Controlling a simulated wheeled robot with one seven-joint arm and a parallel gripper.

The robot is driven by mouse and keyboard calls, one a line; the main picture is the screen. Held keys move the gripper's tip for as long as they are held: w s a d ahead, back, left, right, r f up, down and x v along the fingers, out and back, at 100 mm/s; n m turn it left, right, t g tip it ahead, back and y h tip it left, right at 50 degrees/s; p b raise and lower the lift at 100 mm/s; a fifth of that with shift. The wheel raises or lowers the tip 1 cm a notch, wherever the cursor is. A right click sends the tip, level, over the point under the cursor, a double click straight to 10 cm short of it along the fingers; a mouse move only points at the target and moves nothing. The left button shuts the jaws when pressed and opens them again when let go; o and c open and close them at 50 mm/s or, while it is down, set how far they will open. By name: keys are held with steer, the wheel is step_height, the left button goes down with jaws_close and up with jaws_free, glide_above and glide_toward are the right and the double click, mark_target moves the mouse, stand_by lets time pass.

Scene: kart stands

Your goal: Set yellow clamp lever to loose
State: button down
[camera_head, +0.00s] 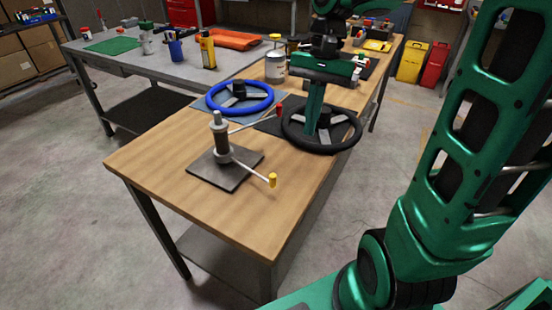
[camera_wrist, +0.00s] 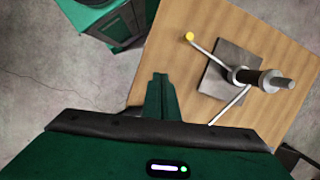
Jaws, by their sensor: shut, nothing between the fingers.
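The clamp has a grey upright post (camera_head: 221,140) on a dark square plate (camera_head: 205,170), on the front wooden table. Its yellow-tipped lever (camera_head: 272,180) slants out to the lower right, toward the table's edge. A second lever with a red tip (camera_head: 279,111) points to the upper right. In the wrist view the yellow tip (camera_wrist: 189,37) is up and left of the post (camera_wrist: 250,77); the red tip is hidden behind my gripper's body. My gripper (camera_head: 309,133) points down, shut and empty, behind and right of the clamp, apart from the yellow lever. Its fingers also show in the wrist view (camera_wrist: 160,76).
A blue steering wheel (camera_head: 213,104) and a black steering wheel (camera_head: 345,143) lie behind the clamp, the black one close to my gripper. A can (camera_head: 275,68) stands farther back. The wooden table's (camera_head: 180,205) front area is clear.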

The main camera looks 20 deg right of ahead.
steer(key=w+a+r+g, duration=0.1)
steer(key=w+a, duration=0.2)
steer(key=w, duration=0.2)
steer(key=shift+a+m+y, duration=0.15)
steer(key=shift+m+y, duration=0.15)
steer(key=shift+s, duration=0.1)
steer(key=x, duration=0.9)
steer(key=shift+s+a+f, duration=0.1)
steer(key=shift+s+f, duration=0.1)
steer(key=shift+s+a+f, duration=0.2)
steer(key=shift+s+a, duration=0.85)
steer(key=shift+s, duration=0.05)
steer(key=shift+s+a, duration=0.4)
